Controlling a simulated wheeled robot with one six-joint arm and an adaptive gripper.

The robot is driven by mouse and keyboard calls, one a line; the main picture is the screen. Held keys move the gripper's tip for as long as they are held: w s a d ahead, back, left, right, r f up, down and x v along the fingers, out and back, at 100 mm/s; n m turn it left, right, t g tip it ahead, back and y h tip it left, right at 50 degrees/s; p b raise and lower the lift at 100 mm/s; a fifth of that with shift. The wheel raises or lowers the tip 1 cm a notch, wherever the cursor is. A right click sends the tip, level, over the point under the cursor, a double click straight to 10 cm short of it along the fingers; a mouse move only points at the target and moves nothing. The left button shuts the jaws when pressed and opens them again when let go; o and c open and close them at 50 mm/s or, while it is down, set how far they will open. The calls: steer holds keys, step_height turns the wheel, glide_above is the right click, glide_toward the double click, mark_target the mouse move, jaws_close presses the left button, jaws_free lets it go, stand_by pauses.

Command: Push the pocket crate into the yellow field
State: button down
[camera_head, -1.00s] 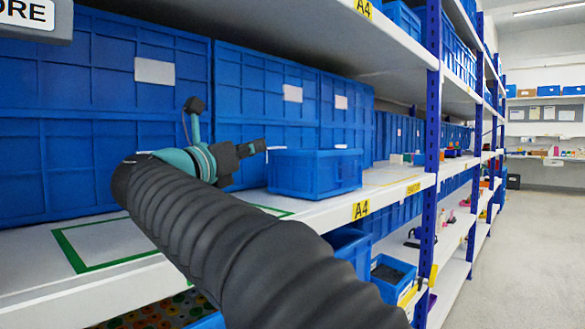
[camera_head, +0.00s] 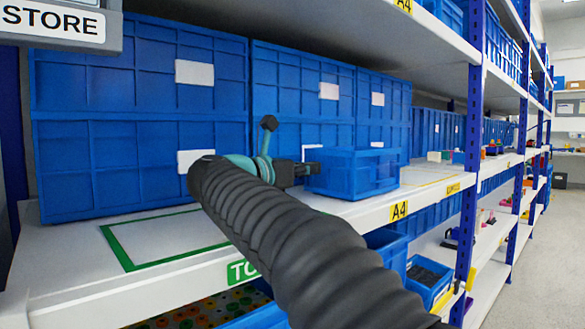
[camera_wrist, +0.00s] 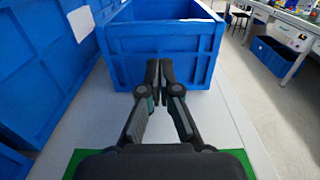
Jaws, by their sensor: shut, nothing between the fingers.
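The pocket crate (camera_head: 372,175) is a small open blue crate standing upright on the white shelf. It also fills the upper middle of the wrist view (camera_wrist: 165,45). My gripper (camera_head: 308,169) is shut and empty at the crate's left side. In the wrist view its fingertips (camera_wrist: 159,75) are together in front of the crate's near wall; I cannot tell whether they touch it. The yellow field (camera_head: 438,184) shows only as a thin outline on the shelf right of the crate, partly hidden by it.
Large blue bins (camera_head: 140,150) line the shelf's back, behind the crate. A green-outlined field (camera_head: 165,238) lies left, bare where visible. A blue upright post (camera_head: 470,150) stands at the front edge on the right. Small coloured items (camera_head: 492,150) sit farther along.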

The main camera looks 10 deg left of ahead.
steer(key=shift+x, duration=1.45)
